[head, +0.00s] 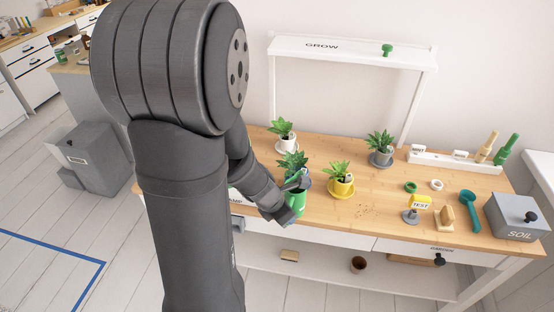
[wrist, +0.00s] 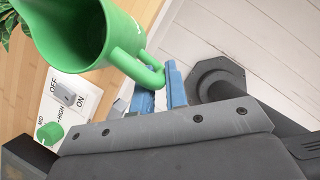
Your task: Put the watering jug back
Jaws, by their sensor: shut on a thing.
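The green watering jug (head: 295,203) is at the front edge of the wooden bench, partly covered by my arm in the head view. In the wrist view the jug (wrist: 85,35) fills the upper left, its open mouth toward the camera. My gripper (wrist: 162,88) has its blue fingers shut on the jug's handle. The gripper also shows in the head view (head: 284,214), at the bench's front. Whether the jug touches the bench top, I cannot tell.
Potted plants stand close by: a yellow pot (head: 342,187), a white pot (head: 283,141) and a grey pot (head: 381,158). A white GROW frame (head: 350,50) rises behind. A grey SOIL box (head: 514,218) is at right. A switch panel (wrist: 75,110) shows below the jug.

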